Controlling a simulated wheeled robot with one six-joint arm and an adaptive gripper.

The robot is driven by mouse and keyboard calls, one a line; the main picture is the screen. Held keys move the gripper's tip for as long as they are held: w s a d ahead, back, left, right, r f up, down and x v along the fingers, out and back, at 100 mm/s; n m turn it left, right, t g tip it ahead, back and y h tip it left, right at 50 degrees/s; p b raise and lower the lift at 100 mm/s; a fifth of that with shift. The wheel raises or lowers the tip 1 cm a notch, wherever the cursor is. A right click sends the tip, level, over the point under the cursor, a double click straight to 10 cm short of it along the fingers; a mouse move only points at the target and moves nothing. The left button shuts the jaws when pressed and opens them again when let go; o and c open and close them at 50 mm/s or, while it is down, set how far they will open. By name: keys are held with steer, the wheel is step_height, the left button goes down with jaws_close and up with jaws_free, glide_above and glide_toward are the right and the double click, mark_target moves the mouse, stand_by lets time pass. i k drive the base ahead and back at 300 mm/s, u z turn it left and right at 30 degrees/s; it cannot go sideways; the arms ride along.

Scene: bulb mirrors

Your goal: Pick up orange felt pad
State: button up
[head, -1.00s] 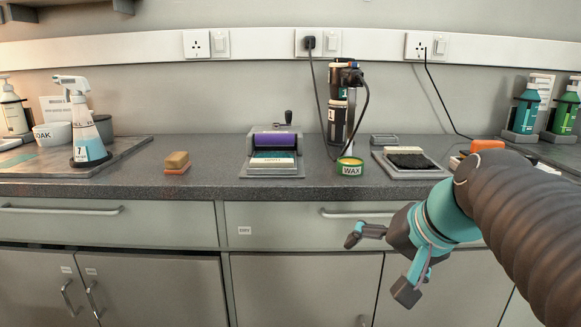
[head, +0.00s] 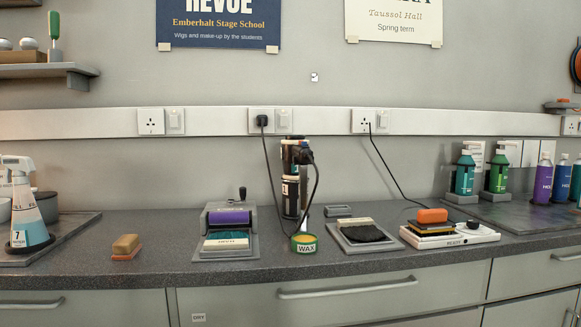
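Two orange things show in the head view, and I cannot tell for sure which is the felt pad. One is a rounded orange block (head: 432,215) lying on top of a dark and yellowish pad (head: 430,228) on a white tray marked READY (head: 470,239), at the right of the counter. The other is a thin orange layer (head: 124,257) under a tan block (head: 126,243) at the left of the counter. My gripper is out of view.
Between them on the grey counter (head: 270,272) stand a device with a purple roller (head: 229,217), a WAX tin (head: 304,243), a black corded tool (head: 291,185) and a tray with a black pad (head: 362,233). A spray bottle (head: 30,215) is far left; pump bottles (head: 497,171) stand right.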

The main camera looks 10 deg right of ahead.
mark_target(127, 246)
steer(key=u, duration=2.25)
steer(key=k, duration=0.45)
steer(key=z, duration=0.85)
steer(key=i, duration=1.4)
steer(key=z, duration=0.25)
